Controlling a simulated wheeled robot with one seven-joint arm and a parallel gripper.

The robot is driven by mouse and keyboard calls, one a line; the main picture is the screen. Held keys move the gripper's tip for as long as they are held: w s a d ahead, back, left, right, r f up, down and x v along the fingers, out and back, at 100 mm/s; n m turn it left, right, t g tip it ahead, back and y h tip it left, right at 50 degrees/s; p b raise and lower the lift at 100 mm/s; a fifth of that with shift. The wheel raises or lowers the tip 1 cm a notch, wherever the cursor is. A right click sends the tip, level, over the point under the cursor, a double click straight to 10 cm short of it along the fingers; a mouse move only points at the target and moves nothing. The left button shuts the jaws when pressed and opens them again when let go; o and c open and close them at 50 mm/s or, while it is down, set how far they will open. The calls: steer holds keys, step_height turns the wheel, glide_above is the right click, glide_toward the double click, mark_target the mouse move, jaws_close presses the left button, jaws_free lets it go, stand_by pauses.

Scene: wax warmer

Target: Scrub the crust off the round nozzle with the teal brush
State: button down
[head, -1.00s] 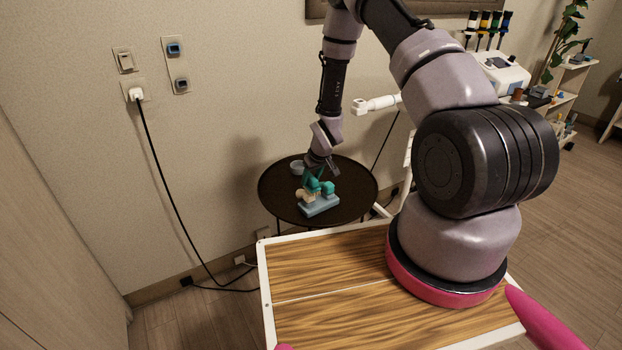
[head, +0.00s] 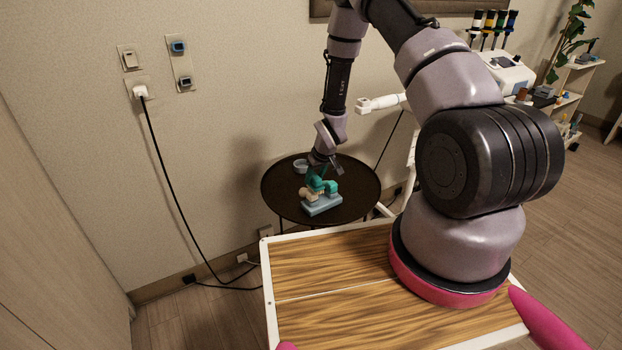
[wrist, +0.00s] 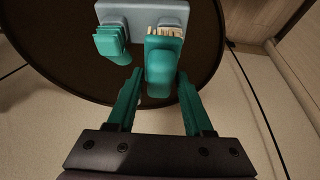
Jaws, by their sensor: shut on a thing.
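My gripper (head: 320,172) reaches down over the round black table. Pale bristles (wrist: 164,32) show at the brush's far end, over or beside the grey-blue block (wrist: 128,14). A teal ridged piece (wrist: 110,40) is at the block's left end in that view. In the head view the block (head: 322,207) carries a beige piece (head: 306,194) and teal parts. I cannot clearly make out the round nozzle or its crust, nor tell whether the bristles touch anything.
The black table (head: 277,190) has free room around the block. A small grey cup (head: 300,166) stands behind it, close to my gripper. The wall is behind the table.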

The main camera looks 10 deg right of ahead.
steer(key=shift+r, duration=0.15)
steer(key=shift+r, duration=3.4)
